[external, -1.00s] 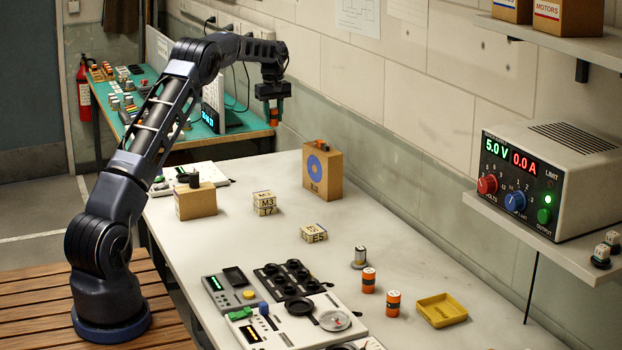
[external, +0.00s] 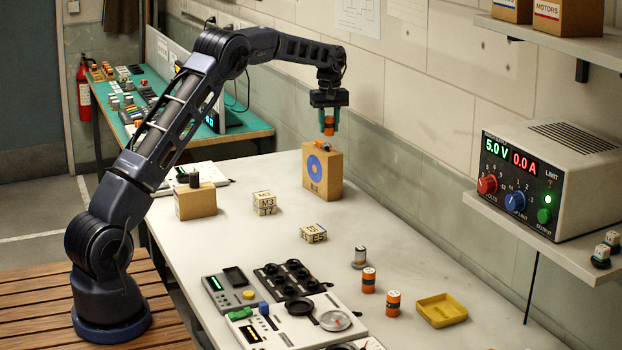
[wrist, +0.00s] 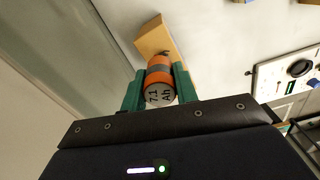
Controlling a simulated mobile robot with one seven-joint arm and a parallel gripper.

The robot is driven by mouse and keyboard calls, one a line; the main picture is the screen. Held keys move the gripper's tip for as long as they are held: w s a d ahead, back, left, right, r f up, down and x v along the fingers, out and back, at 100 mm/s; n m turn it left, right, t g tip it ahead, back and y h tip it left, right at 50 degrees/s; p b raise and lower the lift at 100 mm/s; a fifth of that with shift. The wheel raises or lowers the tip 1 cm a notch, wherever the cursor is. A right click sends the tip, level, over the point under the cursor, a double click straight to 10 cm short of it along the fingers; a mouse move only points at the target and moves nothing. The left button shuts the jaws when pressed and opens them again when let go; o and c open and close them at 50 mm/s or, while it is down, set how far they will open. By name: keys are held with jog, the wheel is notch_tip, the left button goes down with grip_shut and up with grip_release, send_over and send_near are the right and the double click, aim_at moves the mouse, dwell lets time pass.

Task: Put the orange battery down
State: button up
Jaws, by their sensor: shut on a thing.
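My gripper (external: 329,121) has green fingers shut on an orange battery (external: 329,128) with a dark band. In the wrist view the battery (wrist: 159,80) lies between the green fingers (wrist: 160,86), its grey end marked "7.1 Ah" towards the camera. A small orange and dark item (external: 322,145) lies on top of that box. Two other orange batteries stand on the white bench, one (external: 368,280) beside the other (external: 393,303).
A yellow tray (external: 441,310), a grey-white cylinder (external: 360,257) and lettered cubes (external: 264,203) (external: 313,233) stand on the bench (external: 240,235). A lower box (external: 195,202) bears a dark cylinder. Panels with dials (external: 300,318) fill the front. The wall is close behind the tall box.

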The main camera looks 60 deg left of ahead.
jog(key=w+d+m, duration=0.1)
jog(key=w+d, duration=0.1)
jog(key=d, duration=0.9)
jog(key=w+d+m, duration=0.2)
jog(key=d, duration=0.9)
jog(key=m, duration=0.7)
send_over(410, 331)
notch_tip(410, 331, down, 20)
jog(key=shift+f, duration=0.1)
jog(key=shift+f, duration=0.15)
jog(key=o, duration=1)
jog(key=shift+o, duration=0.2)
